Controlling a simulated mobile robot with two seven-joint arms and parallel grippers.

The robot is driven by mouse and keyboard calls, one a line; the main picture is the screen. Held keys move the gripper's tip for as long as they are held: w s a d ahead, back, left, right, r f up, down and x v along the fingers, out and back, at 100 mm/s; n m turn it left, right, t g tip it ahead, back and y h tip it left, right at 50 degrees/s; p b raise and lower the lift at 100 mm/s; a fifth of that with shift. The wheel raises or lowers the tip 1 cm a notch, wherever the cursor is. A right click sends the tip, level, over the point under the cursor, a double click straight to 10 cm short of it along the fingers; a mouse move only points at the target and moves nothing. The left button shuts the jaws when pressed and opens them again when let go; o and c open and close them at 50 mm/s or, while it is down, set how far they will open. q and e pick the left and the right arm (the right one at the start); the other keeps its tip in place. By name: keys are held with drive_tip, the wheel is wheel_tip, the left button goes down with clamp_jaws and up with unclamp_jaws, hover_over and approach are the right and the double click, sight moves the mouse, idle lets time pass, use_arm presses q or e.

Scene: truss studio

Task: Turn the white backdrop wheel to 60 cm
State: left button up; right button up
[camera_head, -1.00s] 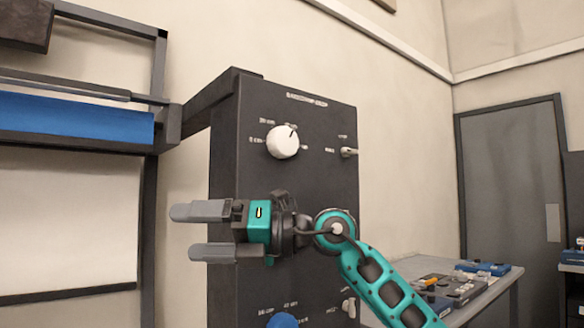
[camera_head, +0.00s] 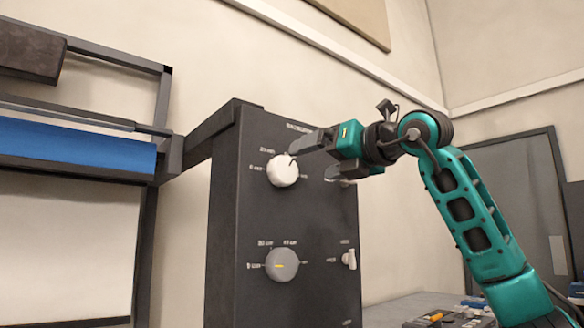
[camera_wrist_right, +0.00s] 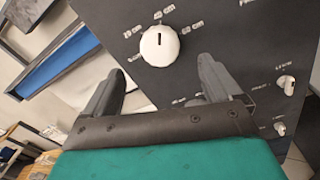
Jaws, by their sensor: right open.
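The white wheel (camera_head: 283,171) is on the front of a dark control panel (camera_head: 225,230). It also shows in the right wrist view (camera_wrist_right: 159,47). Its dark mark points up and slightly right in the head view; the scale around it is partly hidden and blurred. My right gripper (camera_head: 311,162) is in front of the wheel's right side with its fingers pointing left. In the right wrist view its open fingers (camera_wrist_right: 160,75) are spread left and right, just below the wheel, with nothing between them. Whether a finger touches the wheel cannot be told. My left gripper is not in view.
A grey knob (camera_head: 282,265) with an orange mark sits below the wheel, and a small switch (camera_head: 349,259) is to its right. A blue roll (camera_head: 75,145) hangs on a frame at left. A table (camera_head: 410,305) with gear stands at lower right.

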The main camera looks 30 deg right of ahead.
sight(288, 168)
drive_tip(key=w, duration=0.5)
drive_tip(key=w+a, duration=0.1)
drive_tip(key=w, duration=0.2)
drive_tip(key=shift+a+p, duration=0.1)
drive_tip(key=shift+p, duration=0.3)
drive_tip(key=shift+s, duration=0.1)
drive_tip(key=shift+c, duration=0.2)
drive_tip(key=c, duration=1)
